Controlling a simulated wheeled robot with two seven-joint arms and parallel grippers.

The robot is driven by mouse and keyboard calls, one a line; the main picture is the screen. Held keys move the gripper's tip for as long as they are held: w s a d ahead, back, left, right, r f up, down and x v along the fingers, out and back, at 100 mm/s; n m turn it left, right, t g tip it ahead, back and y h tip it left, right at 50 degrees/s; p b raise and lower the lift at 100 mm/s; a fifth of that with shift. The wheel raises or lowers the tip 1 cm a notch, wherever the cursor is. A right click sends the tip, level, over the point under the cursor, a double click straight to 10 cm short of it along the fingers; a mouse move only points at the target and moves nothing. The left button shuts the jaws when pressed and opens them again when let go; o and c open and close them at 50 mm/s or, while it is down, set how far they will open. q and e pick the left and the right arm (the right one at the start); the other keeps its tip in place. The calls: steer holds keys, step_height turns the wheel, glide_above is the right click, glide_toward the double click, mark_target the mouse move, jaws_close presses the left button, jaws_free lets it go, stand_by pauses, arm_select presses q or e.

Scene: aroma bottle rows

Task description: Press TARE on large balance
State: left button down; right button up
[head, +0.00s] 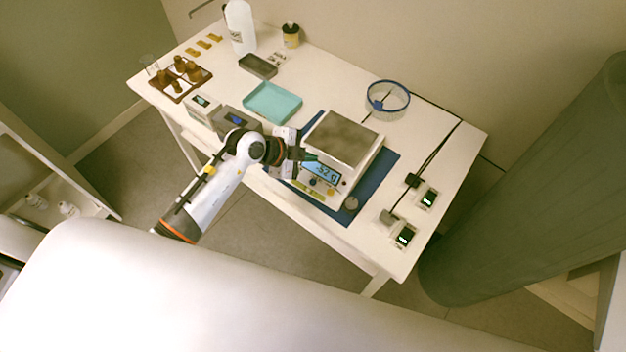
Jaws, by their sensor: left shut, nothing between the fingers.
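The large balance (341,138) stands on a blue mat (383,170) at the front middle of the table. It has a square grey-brown pan and a lit blue display (322,172) that seems to read about -52 g. Small buttons (318,187) sit on its front panel below the display; their labels are too small to read. My left gripper (311,156) is shut and empty, at the left edge of the balance's front, near the display's upper left. I cannot tell whether it touches the balance. My right gripper is not in view.
Left of my gripper are a teal tray (272,102), two small devices with displays and a rack of brown bottles (183,75). A white bottle (240,28) stands at the back. A blue-rimmed round basket (388,98) and two small cabled displays (404,236) are on the right.

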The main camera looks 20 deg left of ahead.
arm_select(q)
steer(key=b, duration=0.8)
glide_above(313, 182)
steer(key=a, duration=0.1)
steer(key=f, duration=0.6)
steer(key=shift+s+f, duration=0.4)
steer(key=shift+f, duration=1)
steer(key=shift+f, duration=0.15)
steer(key=shift+f, duration=0.25)
